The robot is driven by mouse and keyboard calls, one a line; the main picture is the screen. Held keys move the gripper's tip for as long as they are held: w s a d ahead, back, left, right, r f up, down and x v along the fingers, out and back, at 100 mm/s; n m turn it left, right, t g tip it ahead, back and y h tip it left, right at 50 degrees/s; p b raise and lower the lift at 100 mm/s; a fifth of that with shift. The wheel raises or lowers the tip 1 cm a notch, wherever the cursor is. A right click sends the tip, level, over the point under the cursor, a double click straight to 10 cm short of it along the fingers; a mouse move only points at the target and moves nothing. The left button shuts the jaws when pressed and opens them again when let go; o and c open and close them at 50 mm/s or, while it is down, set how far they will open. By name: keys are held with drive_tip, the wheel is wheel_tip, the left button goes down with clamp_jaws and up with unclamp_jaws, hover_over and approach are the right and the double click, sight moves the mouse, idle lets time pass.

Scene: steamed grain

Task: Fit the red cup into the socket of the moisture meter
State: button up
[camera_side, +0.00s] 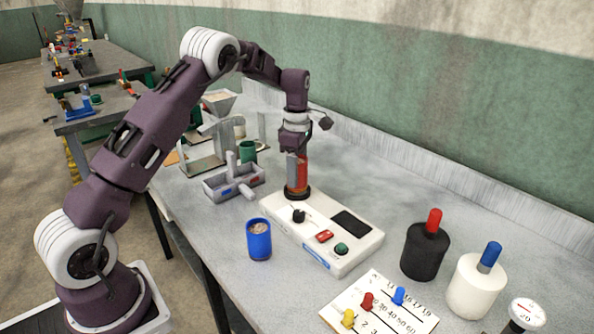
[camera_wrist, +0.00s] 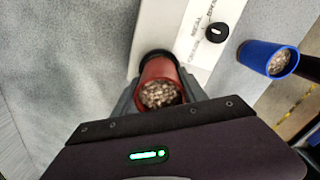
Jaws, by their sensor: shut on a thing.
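The red cup (camera_side: 302,174) is upright and held by my gripper (camera_side: 297,162). Its lower end meets the black ring socket (camera_side: 296,193) at the far left end of the white moisture meter (camera_side: 340,258). I cannot tell how deep it sits in the socket. In the wrist view the red cup (camera_wrist: 172,71) is full of grain, with my gripper's (camera_wrist: 160,97) grey fingers on both sides of it. A dark part of the socket (camera_wrist: 153,54) shows beyond the cup rim.
A blue cup of grain (camera_side: 259,242) stands in front of the meter. A grey divided tray (camera_side: 215,188) and a green cup (camera_side: 247,151) are to the left. Black (camera_side: 424,252) and white (camera_side: 474,288) bottles and a numbered board (camera_side: 385,318) are at the right.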

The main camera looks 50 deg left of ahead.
drive_tip(key=shift+f, duration=1)
drive_tip(key=o, duration=1.4)
drive_tip(key=shift+o, duration=0.5)
drive_tip(key=o, duration=0.3)
drive_tip(key=shift+o, duration=0.2)
drive_tip(key=shift+r, duration=3.5)
